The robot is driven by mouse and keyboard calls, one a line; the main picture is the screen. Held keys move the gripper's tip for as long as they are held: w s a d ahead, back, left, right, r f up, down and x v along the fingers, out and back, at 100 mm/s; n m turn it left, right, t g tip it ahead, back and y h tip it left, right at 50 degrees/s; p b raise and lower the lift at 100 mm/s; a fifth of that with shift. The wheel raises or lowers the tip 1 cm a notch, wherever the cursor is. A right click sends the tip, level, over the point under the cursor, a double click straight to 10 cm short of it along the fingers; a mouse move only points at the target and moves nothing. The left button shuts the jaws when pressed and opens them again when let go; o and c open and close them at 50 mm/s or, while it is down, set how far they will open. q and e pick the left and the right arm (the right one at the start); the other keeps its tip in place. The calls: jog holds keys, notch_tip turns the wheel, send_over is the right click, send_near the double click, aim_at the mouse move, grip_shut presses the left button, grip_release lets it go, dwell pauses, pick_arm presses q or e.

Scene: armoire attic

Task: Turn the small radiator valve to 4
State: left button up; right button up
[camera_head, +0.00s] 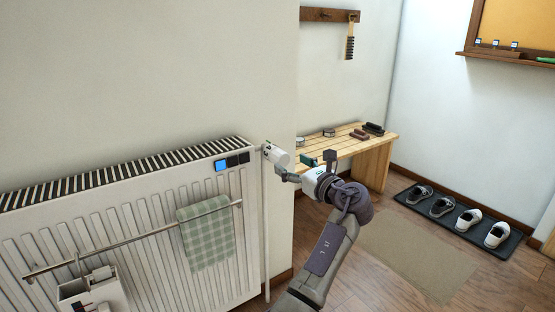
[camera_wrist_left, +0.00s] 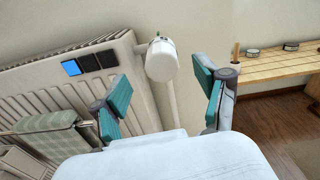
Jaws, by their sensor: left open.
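The white radiator valve (camera_head: 275,154) sits at the right end of the radiator's top edge. In the left wrist view the valve (camera_wrist_left: 161,62) is a white rounded knob with a small green mark on top. Its numbers are too small to read. My left gripper (camera_head: 296,166) is close to the valve, just to its right and below in the head view. In the left wrist view its teal-padded fingers (camera_wrist_left: 160,94) stand wide apart, with the valve beyond and between them, seemingly not touched. My right gripper is in neither view.
The white radiator (camera_head: 150,220) carries a small panel with a blue screen (camera_head: 221,165), a rail with a green checked towel (camera_head: 207,232) and a white box (camera_head: 92,291). A wooden bench (camera_head: 372,160) stands behind my arm. Shoes lie on a dark mat (camera_head: 458,212) at right.

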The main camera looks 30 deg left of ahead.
aim_at(275, 154)
pick_arm(q)
jog(key=b+x, duration=0.2)
jog(key=x, duration=0.5)
jog(key=shift+w+a+f, duration=0.15)
jog(key=shift+a, duration=0.2)
jog(key=shift+w+a+b, duration=0.2)
jog(key=shift+a+b, duration=0.1)
jog(key=shift+a, duration=0.15)
